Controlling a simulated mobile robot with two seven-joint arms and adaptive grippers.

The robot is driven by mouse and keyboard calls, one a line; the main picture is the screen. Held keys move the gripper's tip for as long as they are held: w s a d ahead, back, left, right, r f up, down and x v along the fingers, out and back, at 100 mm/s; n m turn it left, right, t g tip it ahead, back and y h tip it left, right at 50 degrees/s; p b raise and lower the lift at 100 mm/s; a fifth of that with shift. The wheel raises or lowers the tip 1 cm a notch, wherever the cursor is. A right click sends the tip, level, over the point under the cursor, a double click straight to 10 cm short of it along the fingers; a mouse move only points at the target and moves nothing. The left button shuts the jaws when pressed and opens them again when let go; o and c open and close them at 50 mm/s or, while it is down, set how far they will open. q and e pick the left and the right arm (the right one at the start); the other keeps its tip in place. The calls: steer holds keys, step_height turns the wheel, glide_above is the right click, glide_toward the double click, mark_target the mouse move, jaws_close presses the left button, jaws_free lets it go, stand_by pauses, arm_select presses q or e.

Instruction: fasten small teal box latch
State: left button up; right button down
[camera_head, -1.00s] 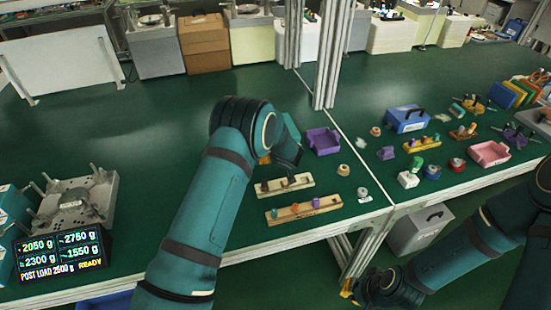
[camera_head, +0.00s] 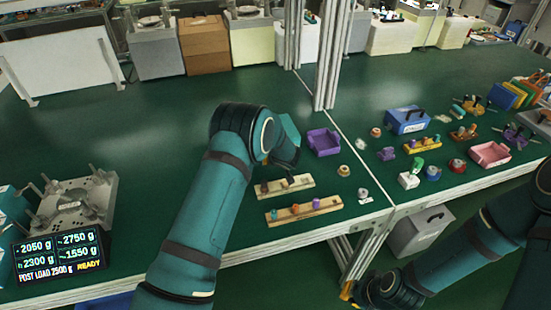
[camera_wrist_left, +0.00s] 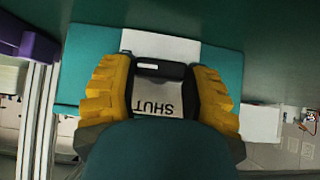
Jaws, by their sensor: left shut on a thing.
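In the left wrist view a teal box (camera_wrist_left: 82,72) lies below my left gripper (camera_wrist_left: 160,70), its top partly hidden by the fingers and palm. A dark latch (camera_wrist_left: 148,70) sits between the two yellow fingers, with a plate reading SHUT (camera_wrist_left: 160,108), upside down, beside it. The fingers are shut on the latch. In the head view my left arm hides the box and its own fingers. My right gripper (camera_head: 347,290) is low in the head view, off the bench's front edge; only a bit of yellow shows.
Two pegged wooden strips (camera_head: 330,204) lie near my left wrist. A purple tray (camera_head: 322,143) stands to its right. A blue box (camera_head: 407,120) and a pink tray (camera_head: 490,154) are farther right. A metal post (camera_head: 330,60) rises behind. A fixture (camera_head: 75,205) stands at left.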

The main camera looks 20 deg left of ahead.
arm_select(q)
steer(key=shift+f+b, duration=0.1)
steer(key=shift+b, duration=0.25)
steer(key=b, duration=0.2)
steer(key=n+t+h+b, duration=0.1)
steer(key=b, duration=0.1)
steer(key=h+b, duration=0.1)
steer(key=b, duration=0.1)
steer(key=shift+s+a+f+t, duration=0.1)
steer(key=shift+a+f+t, duration=0.15)
steer(key=shift+t, duration=0.05)
steer(key=shift+r+n+t+h+b, duration=0.15)
steer(key=shift+n+t+h+b, duration=0.15)
steer(key=shift+n+h+b, duration=0.25)
steer(key=shift+s+n+t+h, duration=0.1)
steer(key=shift+n+t+h, duration=0.35)
steer(key=shift+t, duration=0.05)
steer(key=shift+r, duration=0.1)
steer(key=o, duration=1.2)
